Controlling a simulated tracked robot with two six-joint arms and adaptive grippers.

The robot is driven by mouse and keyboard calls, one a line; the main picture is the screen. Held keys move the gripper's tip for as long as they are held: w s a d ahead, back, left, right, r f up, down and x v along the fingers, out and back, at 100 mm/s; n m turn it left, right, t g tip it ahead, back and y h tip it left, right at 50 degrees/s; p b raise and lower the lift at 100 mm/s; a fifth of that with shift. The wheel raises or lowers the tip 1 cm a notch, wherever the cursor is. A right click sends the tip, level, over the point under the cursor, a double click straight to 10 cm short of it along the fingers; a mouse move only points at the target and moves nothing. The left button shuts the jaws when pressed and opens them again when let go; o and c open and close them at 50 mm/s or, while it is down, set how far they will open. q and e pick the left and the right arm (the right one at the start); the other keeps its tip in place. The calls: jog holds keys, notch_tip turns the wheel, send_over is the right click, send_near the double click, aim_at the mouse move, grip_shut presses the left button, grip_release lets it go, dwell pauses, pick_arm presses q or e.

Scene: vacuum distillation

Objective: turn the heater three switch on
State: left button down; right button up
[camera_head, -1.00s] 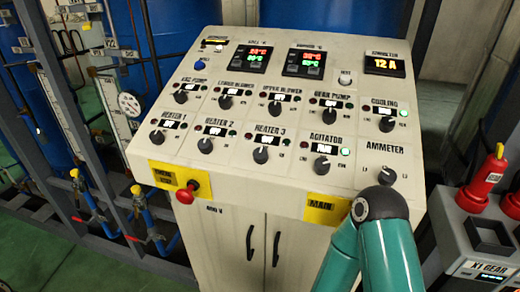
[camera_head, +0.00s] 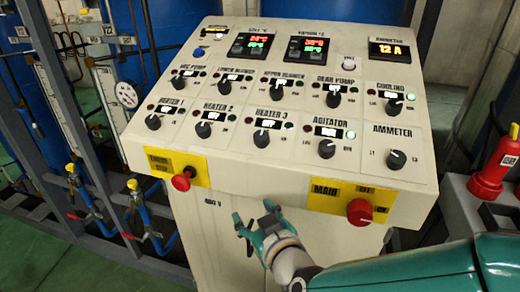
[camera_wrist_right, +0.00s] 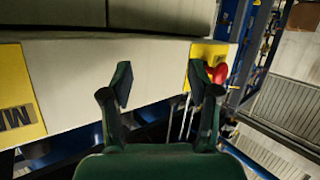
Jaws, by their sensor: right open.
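The heater three switch (camera_head: 261,136) is a dark round knob in the lower row of the sloped control panel (camera_head: 225,167), under the label HEATER 3. A small lit display (camera_head: 268,124) sits just above it, too small to read surely; the lamps beside it look dim. My right gripper (camera_head: 252,213) is open and empty in front of the cabinet, below the panel's front edge and apart from the knob. In the right wrist view its two fingers (camera_wrist_right: 161,85) stand wide apart with nothing between them. The left gripper is not in view.
A red button (camera_head: 181,182) on a yellow plate sticks out at the panel's front left, and another red knob (camera_head: 360,211) at its front right. Similar knobs flank the switch, including the agitator knob (camera_head: 326,148). A red bottle (camera_head: 496,163) stands at far right.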

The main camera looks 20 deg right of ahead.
aim_at(263, 141)
jog(key=s+d+r+t+h+b, duration=0.1)
jog(key=s+d+r+t, duration=0.15)
jog(key=r, duration=0.35)
jog(key=s+d+r+t+h+b, duration=0.1)
jog(key=s+r, duration=0.3)
jog(key=r, duration=0.1)
jog(key=shift+m, duration=0.5)
jog(key=w+p, duration=0.1)
jog(key=w, duration=0.4)
jog(key=w+p, duration=0.1)
jog(key=w, duration=0.4)
jog(key=w+d+r+p, duration=0.1)
jog(key=w, duration=0.5)
jog(key=shift+w+p, duration=0.1)
jog(key=shift+p, duration=0.25)
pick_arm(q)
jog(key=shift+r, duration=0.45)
pick_arm(e)
grip_shut()
